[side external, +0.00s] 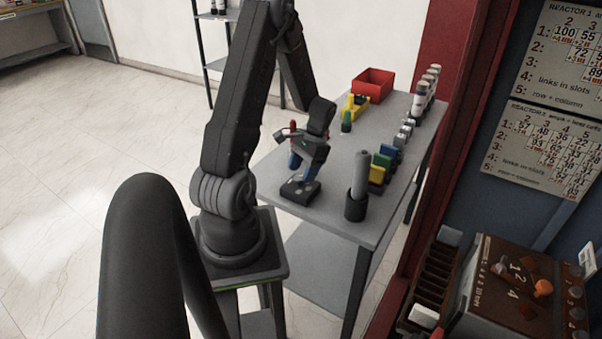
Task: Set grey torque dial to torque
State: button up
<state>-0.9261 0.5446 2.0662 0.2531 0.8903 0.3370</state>
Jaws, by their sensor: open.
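My gripper (297,150) is open above the left part of the grey table, directly over a small black stand (300,191). A tool with red and blue parts (295,160) shows at the gripper, partly hidden by it; I cannot tell whether they touch. I cannot clearly pick out the grey torque dial. A brown and grey box (520,290) at the lower right carries number marks, an orange knob (543,288) and several grey round knobs (575,313) along its right side; their settings are too small to read.
The grey table (325,208) holds a grey cylinder in a black holder (356,205), coloured blocks (380,168), a yellow piece (356,106), a red bin (373,83) and several white bottles (421,97). A red post (425,225) stands between table and box.

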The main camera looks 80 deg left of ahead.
jog(key=shift+s+d+f, duration=0.1)
jog(key=shift+s+f, duration=0.15)
jog(key=shift+f, duration=0.35)
jog(key=shift+c, duration=0.4)
jog(key=c, duration=0.8)
jog(key=shift+c, duration=0.2)
jog(key=shift+m, duration=0.4)
jog(key=m+y, duration=0.1)
jog(key=m, duration=0.1)
jog(key=m+y, duration=0.1)
jog(key=m, duration=0.2)
jog(key=shift+d+m, duration=0.2)
jog(key=shift+m, duration=0.1)
jog(key=m+y, duration=0.1)
jog(key=m, duration=0.1)
jog(key=m+y, duration=0.1)
jog(key=m, duration=0.2)
jog(key=shift+d+t, duration=0.1)
jog(key=shift+t, duration=0.2)
jog(key=shift+m+y, duration=0.3)
jog(key=shift+m, duration=0.1)
